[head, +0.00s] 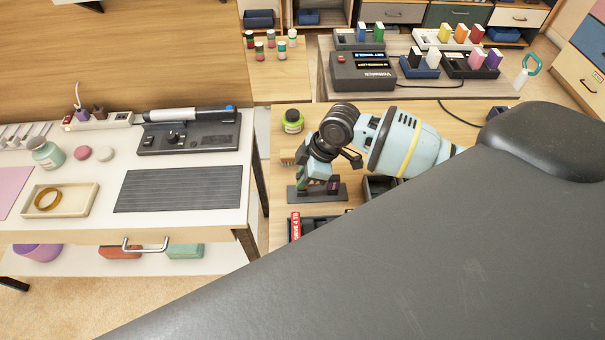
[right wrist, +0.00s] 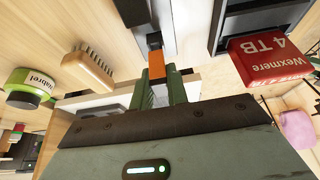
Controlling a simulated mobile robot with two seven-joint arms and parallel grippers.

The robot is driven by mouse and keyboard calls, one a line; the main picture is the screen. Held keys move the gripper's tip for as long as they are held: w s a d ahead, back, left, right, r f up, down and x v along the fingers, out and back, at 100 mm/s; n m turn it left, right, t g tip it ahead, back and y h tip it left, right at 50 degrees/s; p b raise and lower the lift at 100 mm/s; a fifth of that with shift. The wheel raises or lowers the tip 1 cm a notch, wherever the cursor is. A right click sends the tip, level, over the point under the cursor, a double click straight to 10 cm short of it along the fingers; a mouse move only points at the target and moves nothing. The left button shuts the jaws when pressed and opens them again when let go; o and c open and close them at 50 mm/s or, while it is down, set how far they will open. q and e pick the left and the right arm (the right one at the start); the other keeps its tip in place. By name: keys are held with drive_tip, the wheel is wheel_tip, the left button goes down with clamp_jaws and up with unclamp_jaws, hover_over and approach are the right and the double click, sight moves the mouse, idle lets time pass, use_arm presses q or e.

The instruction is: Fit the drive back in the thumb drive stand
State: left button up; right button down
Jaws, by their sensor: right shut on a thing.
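My right gripper (head: 312,186) reaches down from the right over the thumb drive stand (head: 338,196), a dark base on the wooden table. In the right wrist view, the green fingers of this gripper (right wrist: 162,88) are shut on a small orange drive (right wrist: 152,63) with a dark end. That dark end points at the grey stand (right wrist: 148,18) and appears close to it; I cannot tell whether it touches or is inserted. A dark purple piece (head: 334,184) shows at the stand in the head view. My left gripper is not in view.
A red 4 TB box (head: 295,226) stands in a dark holder close by, also in the right wrist view (right wrist: 265,60). A large dark grey surface blocks the lower right.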

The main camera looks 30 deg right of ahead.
drive_tip(key=shift+f, duration=0.7)
drive_tip(key=c, duration=1.3)
unclamp_jaws()
drive_tip(key=v, duration=0.8)
drive_tip(key=shift+a, duration=0.15)
